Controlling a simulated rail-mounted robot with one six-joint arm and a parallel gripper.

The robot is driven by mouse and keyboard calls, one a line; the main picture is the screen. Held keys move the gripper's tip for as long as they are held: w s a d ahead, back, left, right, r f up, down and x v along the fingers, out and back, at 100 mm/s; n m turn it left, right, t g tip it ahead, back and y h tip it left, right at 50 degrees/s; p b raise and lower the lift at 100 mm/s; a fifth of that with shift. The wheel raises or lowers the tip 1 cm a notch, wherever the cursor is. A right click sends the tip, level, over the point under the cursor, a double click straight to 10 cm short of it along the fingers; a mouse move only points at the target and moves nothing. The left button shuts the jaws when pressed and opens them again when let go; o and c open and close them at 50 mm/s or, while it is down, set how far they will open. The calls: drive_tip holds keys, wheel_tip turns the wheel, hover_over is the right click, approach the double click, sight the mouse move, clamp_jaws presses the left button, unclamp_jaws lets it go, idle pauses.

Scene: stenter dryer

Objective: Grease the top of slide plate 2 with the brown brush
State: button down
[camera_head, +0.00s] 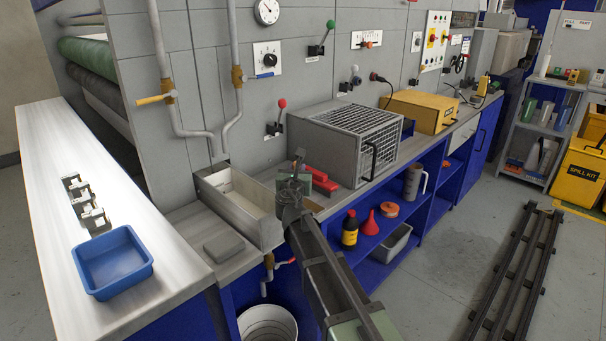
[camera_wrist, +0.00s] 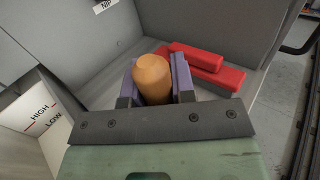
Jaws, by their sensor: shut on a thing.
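My gripper (camera_head: 296,180) is in front of the grey panel wall, above the bench by the open trough. In the wrist view its two purple-grey fingers (camera_wrist: 154,88) are shut on an orange-brown rounded handle (camera_wrist: 153,72), which looks like the brown brush. Its bristles are hidden. Several small metal pieces (camera_head: 86,203) stand in a row on the long white top at the left, well away from my gripper. They may be the slide plates; no numbers are readable, so I cannot tell which is plate 2.
A blue tray (camera_head: 112,262) sits at the near end of the white top. The open trough (camera_head: 238,205) is beside my gripper. Red blocks (camera_head: 322,180) lie just behind it, also in the wrist view (camera_wrist: 208,65). A wire cage box (camera_head: 345,140) stands to the right.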

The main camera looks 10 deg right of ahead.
drive_tip(key=s, duration=0.1)
drive_tip(key=s+d+f, duration=0.1)
drive_tip(key=s, duration=0.3)
drive_tip(key=shift+d+f+b, duration=0.25)
drive_tip(key=shift+b, duration=0.1)
drive_tip(key=shift+s+d+r, duration=0.25)
drive_tip(key=shift+s+d, duration=0.6)
drive_tip(key=shift+w+r, duration=0.1)
drive_tip(key=shift+r, duration=0.05)
wheel_tip(320, 180, up, 9)
drive_tip(key=w+p, duration=0.1)
drive_tip(key=p, duration=0.8)
drive_tip(key=shift+p, duration=0.35)
